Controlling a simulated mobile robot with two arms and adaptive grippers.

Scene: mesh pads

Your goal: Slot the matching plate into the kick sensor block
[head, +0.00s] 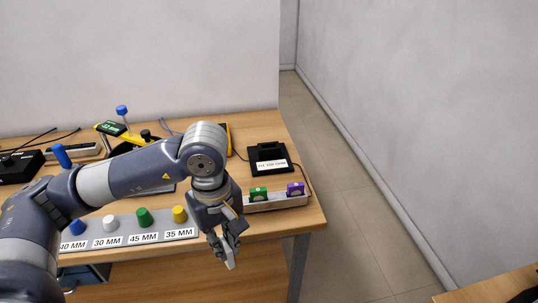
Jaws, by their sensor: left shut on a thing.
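My left gripper (229,254) hangs in front of the table's front edge, fingers pointing down. It is shut on a small pale thing (231,264), mostly hidden by the fingers, so I cannot tell its kind. A black block (267,154) with a white label stands at the table's right rear; the label is too small to read surely, so I cannot confirm it is the kick sensor block. A green piece (258,193) and a purple piece (295,189) stand in a pale tray (277,203) in front of it. My right gripper is out of view.
A grey strip (125,230) along the front holds blue, white, green and yellow knobs with millimetre labels. A yellow device (120,132), cables and a black box (20,167) lie at the back left. My left arm covers the table's middle.

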